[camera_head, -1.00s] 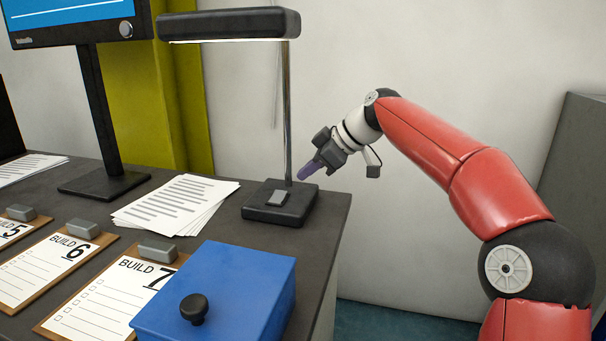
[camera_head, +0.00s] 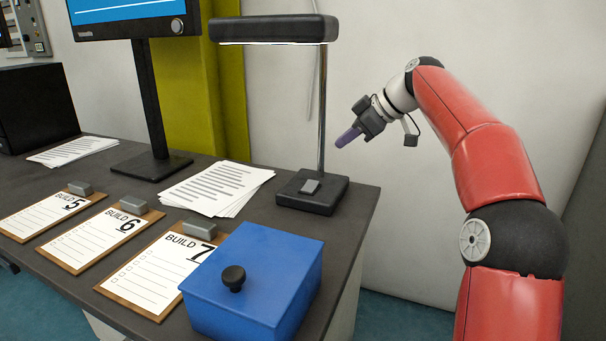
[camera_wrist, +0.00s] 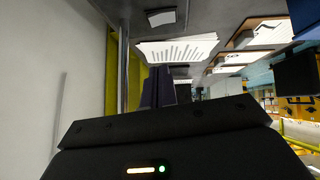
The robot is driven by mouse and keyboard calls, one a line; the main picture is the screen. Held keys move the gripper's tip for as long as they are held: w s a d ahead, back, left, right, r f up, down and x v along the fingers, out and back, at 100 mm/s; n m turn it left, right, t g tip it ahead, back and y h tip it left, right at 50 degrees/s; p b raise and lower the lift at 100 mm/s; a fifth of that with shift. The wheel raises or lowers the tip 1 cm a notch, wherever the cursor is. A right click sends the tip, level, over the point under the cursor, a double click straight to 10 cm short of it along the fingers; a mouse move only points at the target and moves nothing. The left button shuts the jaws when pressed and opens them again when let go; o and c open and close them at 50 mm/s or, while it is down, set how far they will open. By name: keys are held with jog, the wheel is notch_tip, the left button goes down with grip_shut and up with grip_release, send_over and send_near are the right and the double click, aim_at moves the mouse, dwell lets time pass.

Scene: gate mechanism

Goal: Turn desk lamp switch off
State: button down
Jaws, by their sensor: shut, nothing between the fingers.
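The desk lamp (camera_head: 275,29) stands at the back right of the dark desk, with a chrome post and a long black head. Its underside glows bright. The grey switch (camera_head: 310,187) sits on top of the square black lamp base (camera_head: 312,205); it also shows in the wrist view (camera_wrist: 162,18). My gripper (camera_head: 346,138) is shut and empty. Its purple fingers are right of the lamp post, above and to the right of the switch, apart from it. In the wrist view the purple fingers (camera_wrist: 157,88) point past the post towards the papers.
A blue box (camera_head: 290,265) with a black knob stands in front of the lamp base. A paper stack (camera_head: 215,188) lies left of it. Clipboards (camera_head: 160,270) and a monitor (camera_head: 155,170) are further left. The space right of the desk is free.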

send_over(313, 182)
jog(key=s+d, duration=0.1)
jog(key=s, duration=0.1)
notch_tip(313, 182, down, 7)
jog(key=f, duration=0.3)
jog(key=shift+w+d+f+b, duration=0.15)
jog(key=shift+w+b, duration=0.2)
jog(key=shift+b, duration=0.05)
jog(key=shift+f, duration=0.4)
jog(key=shift+w+d+f+b, duration=0.1)
jog(key=shift+w+f+b, duration=0.1)
jog(key=shift+f+b, duration=0.25)
jog(key=shift+r+p, duration=0.2)
jog(key=shift+p, duration=0.1)
jog(key=shift+s, duration=0.1)
jog(key=shift+f, duration=0.1)
